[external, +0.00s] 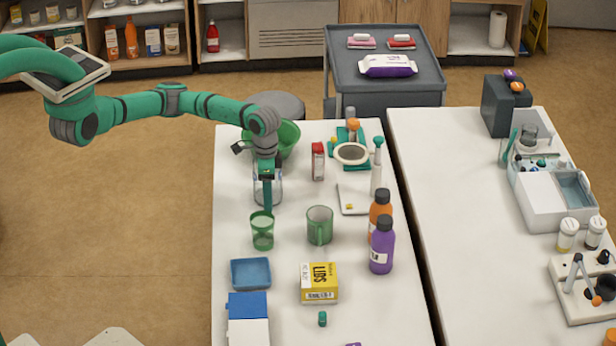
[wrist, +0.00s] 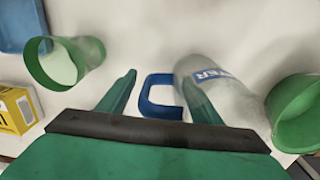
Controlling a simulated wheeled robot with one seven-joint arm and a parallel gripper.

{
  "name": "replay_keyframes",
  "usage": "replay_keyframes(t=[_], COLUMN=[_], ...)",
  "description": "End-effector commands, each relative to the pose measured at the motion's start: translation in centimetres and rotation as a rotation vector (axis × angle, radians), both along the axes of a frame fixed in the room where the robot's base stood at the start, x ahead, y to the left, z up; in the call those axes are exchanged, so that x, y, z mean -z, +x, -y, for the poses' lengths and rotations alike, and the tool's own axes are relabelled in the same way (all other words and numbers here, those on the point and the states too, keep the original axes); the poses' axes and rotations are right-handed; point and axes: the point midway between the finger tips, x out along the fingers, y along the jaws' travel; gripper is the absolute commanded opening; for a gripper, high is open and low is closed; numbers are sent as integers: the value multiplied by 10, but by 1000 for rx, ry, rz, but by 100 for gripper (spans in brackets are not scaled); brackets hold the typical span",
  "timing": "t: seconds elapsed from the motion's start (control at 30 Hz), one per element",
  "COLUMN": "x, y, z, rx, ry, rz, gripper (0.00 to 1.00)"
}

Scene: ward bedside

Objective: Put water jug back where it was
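The water jug (external: 277,188) is clear and stands on the near white table, partly hidden behind my gripper in the external view. In the wrist view the jug (wrist: 212,75) shows a blue and white label, and its blue handle (wrist: 163,112) points towards my gripper. My gripper (external: 267,203) points down beside the jug. In the wrist view my gripper (wrist: 160,84) has its fingers spread, with the handle in the gap between them. I cannot tell whether a finger touches the jug.
A green bowl (external: 289,136) is behind the jug. A green cup (external: 262,231) and a green mug (external: 320,226) stand in front. A blue tray (external: 250,273), a yellow box (external: 319,283) and a purple bottle (external: 382,246) are nearer. The table's left edge is close.

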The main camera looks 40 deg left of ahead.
Motion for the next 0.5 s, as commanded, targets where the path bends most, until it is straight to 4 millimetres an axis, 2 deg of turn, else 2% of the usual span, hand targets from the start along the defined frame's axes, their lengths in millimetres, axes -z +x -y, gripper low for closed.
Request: replay_keyframes(t=[0.33,0.5], x=[-3,-24], y=[0,1], z=[0,0], rx=[0,1], ry=[0,-1], rz=[1,1], gripper=[58,58])
